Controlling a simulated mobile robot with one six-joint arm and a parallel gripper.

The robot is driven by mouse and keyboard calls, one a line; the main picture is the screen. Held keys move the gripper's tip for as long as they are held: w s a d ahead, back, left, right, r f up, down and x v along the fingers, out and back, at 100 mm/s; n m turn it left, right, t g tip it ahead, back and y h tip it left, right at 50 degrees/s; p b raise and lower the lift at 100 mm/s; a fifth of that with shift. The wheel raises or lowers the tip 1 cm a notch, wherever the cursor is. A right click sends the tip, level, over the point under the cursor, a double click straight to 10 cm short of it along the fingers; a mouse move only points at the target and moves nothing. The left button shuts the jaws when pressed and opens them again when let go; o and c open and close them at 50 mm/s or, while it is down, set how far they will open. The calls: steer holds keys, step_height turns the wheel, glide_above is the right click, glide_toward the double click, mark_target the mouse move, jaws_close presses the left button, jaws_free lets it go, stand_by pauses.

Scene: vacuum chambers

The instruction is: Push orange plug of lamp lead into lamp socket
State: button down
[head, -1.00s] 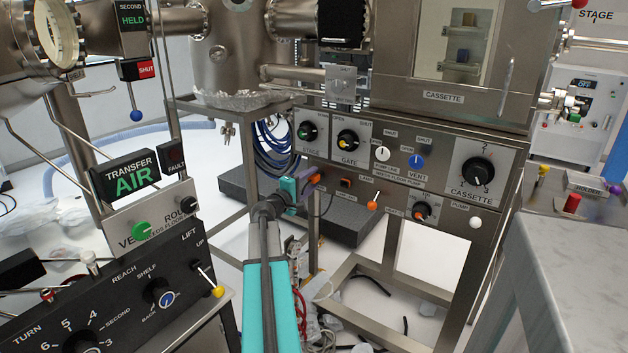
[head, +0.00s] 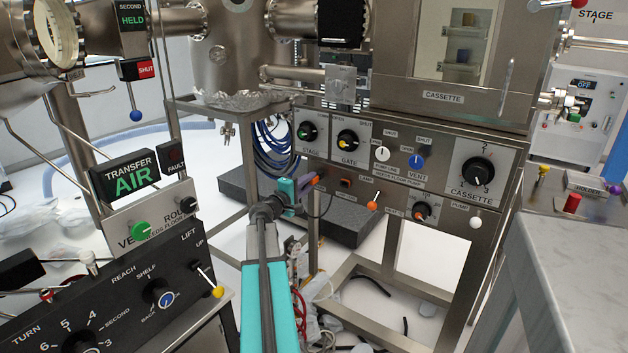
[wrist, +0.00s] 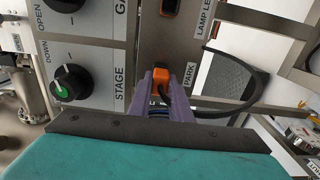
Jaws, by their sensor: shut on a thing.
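My gripper (wrist: 160,98), with purple fingers, is shut on the orange plug (wrist: 163,82), close to the panel beside the PARK label. In the head view my gripper (head: 309,184) is at the panel's left part, below the STAGE knob. A black lead (wrist: 240,97) loops away from the plug to the right in the wrist view. An orange-rimmed socket (wrist: 170,6) lies further up the same strip by the lamp lead label; in the head view this socket (head: 346,182) is just right of my gripper. I cannot tell whether the plug still touches its park place.
The STAGE knob (head: 308,131) and GATE knob (head: 348,138) sit above my gripper. An orange-tipped LAMP switch (head: 373,206) sticks out to the right. A grey slab (head: 345,228) and blue cables (head: 270,145) are behind. A frame post (head: 313,235) stands below.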

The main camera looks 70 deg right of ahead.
steer(key=shift+b+v, duration=0.6)
steer(key=shift+v, duration=1.95)
steer(key=shift+s+a+b, duration=1.3)
steer(key=shift+s+a, duration=0.9)
steer(key=shift+s, duration=2.95)
steer(key=shift+b+x, duration=0.5)
steer(key=shift+x, duration=2)
steer(key=shift+w, duration=0.1)
steer(key=shift+b+x, duration=0.85)
steer(key=shift+b, duration=0.15)
